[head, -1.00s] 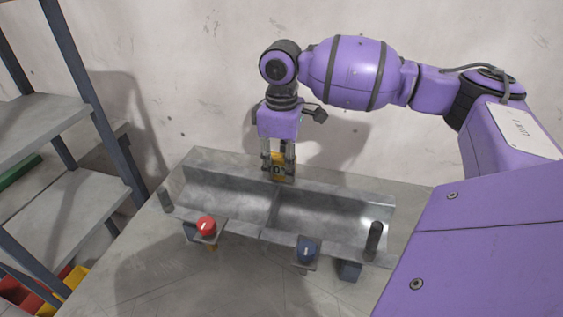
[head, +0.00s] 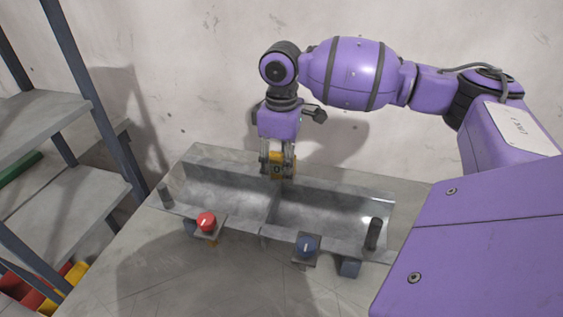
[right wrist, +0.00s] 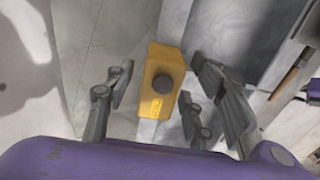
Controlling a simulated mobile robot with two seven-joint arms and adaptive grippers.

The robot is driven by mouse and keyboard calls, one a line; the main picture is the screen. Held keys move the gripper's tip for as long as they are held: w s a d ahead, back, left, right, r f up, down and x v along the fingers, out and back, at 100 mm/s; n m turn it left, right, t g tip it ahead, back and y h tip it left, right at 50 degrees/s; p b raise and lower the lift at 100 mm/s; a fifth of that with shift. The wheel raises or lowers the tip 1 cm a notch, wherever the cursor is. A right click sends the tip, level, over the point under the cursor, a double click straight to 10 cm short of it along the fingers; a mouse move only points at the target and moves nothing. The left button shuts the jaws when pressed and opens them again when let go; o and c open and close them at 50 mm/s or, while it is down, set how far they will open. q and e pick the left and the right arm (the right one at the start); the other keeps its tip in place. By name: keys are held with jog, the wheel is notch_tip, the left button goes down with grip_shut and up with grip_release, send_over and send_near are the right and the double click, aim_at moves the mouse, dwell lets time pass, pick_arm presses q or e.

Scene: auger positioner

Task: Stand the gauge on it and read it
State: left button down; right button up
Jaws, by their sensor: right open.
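The gauge (head: 277,171) is a small yellow box with a dark round face, at the middle of the back rim of the grey metal trough (head: 335,188). In the right wrist view the gauge (right wrist: 163,80) shows from above, with a dark round knob on top. My right gripper (head: 278,172) is above the back rim, open, with its fingers on either side of the gauge. In the right wrist view a gap shows between the gauge and the fingers. The gauge's base and any reading are too small or hidden to tell. My left gripper is not in view.
A shelf rack (head: 75,205) stands at the left. The wall is close behind.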

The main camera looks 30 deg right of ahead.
aim_at(282, 157)
notch_tip(282, 157, up, 12)
dwell(0.4)
jog(key=shift+f, duration=0.1)
